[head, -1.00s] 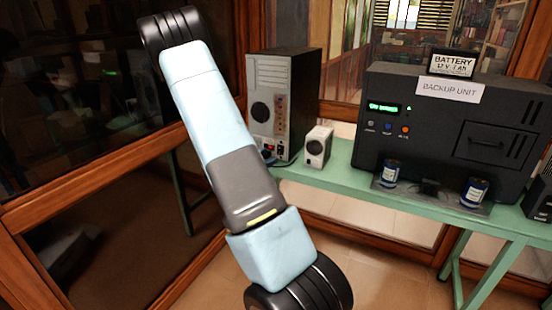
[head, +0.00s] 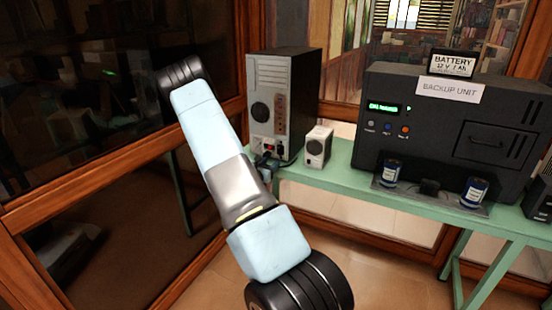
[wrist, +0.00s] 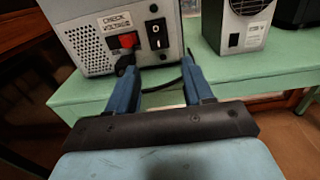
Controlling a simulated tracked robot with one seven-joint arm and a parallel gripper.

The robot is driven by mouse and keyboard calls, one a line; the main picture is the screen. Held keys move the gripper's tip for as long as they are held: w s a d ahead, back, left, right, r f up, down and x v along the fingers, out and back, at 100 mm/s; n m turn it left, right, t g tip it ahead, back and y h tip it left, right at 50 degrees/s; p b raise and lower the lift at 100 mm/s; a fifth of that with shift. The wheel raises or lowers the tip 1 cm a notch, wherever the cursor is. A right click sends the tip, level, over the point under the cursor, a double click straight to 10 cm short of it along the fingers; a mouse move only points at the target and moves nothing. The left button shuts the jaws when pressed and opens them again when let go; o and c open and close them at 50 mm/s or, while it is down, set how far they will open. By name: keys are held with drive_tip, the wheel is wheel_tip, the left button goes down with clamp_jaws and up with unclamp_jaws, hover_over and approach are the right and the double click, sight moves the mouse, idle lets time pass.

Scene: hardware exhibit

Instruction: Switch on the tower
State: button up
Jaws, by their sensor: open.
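The tower (head: 290,95) is a grey and black computer case standing on the green bench, its rear panel facing me. In the wrist view its lower rear (wrist: 85,42) shows a black rocker switch (wrist: 157,33), a red voltage selector (wrist: 127,40) and a "CHECK VOLTAGE" label (wrist: 115,22). A black power plug (wrist: 125,63) is below the selector. I cannot tell the rocker's position. My gripper (wrist: 158,68) is open and empty, its blue fingers in front of the panel below the switch. It also shows near the tower's foot in the head view (head: 265,163).
A small white box (head: 318,147) stands right of the tower. The green bench (head: 345,178) has a bare front edge. Wood-framed glass is at the left.

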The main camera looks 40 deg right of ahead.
sight(279, 154)
drive_tip(key=shift+x, duration=3.55)
drive_tip(key=shift+c, duration=0.5)
